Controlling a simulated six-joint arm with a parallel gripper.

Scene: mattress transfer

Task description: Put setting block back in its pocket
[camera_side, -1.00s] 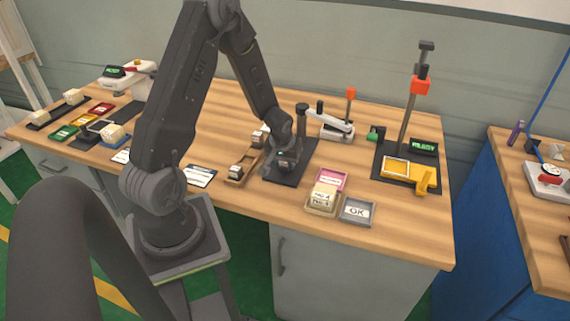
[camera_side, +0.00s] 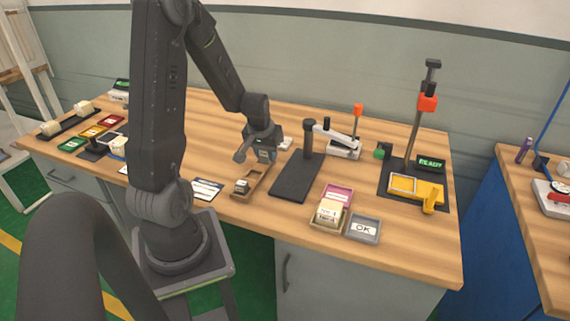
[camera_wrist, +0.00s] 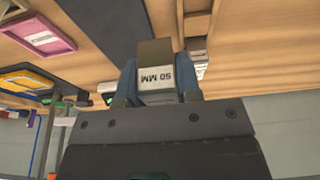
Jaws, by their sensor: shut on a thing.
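The setting block (camera_wrist: 157,72), grey-brown with a white "50 MM" label, is between my gripper's (camera_wrist: 157,88) two blue-grey fingers in the wrist view. My gripper is shut on it. In the side view my gripper (camera_side: 266,158) is over the back part of a brown wooden holder (camera_side: 262,183). Another small block (camera_side: 242,186) sits in the holder's front part. The middle of the holder looks bare. The gripper partly hides the holder's far end, and I cannot tell whether the held block touches it.
Right of the holder is a dark stand plate (camera_side: 296,176) with a post and arm. Pink (camera_side: 338,194) and grey (camera_side: 364,228) trays and a cream block stack (camera_side: 329,212) are at the front. A yellow fixture (camera_side: 415,188) stands further right.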

